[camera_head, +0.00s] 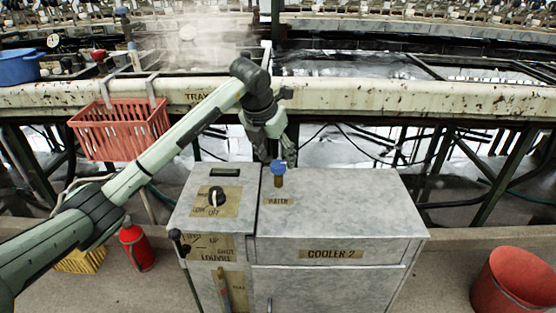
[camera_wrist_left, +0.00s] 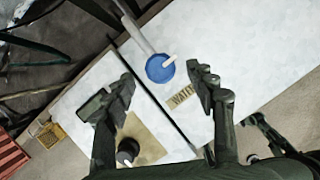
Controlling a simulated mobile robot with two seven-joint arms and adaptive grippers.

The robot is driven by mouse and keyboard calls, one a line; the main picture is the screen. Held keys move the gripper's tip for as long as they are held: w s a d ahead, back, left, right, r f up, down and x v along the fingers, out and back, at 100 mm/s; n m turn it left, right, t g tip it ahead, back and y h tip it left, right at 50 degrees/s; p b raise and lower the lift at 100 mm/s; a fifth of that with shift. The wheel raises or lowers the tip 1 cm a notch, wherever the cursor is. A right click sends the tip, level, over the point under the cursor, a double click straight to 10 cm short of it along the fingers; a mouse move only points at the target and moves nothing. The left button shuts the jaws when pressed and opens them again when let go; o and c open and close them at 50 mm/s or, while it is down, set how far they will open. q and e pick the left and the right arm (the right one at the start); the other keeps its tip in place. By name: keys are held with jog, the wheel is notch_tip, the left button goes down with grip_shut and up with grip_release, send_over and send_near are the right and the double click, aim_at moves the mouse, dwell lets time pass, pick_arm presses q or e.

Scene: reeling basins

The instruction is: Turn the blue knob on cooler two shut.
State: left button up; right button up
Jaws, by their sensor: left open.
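Cooler two (camera_head: 340,220) is a grey metal cabinet with a "COOLER 2" label. A round blue knob (camera_head: 278,167) stands on a brass stem near the back left of its top, behind a "WATER" label (camera_head: 278,201). In the left wrist view the blue knob (camera_wrist_left: 160,69) shows from above, with a pale pointer on it. My right gripper is not in view.
A black dial (camera_head: 216,196) sits on the cooler's left top, with a black lever (camera_head: 180,241) on the front edge. A red basket (camera_head: 120,130) hangs from the basin bench (camera_head: 380,97) behind. A red bucket (camera_head: 512,282) stands at right. The cooler's right top is clear.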

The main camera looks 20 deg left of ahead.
pick_arm(q)
jog(key=shift+x, duration=1.3)
jog(key=c, duration=1.1)
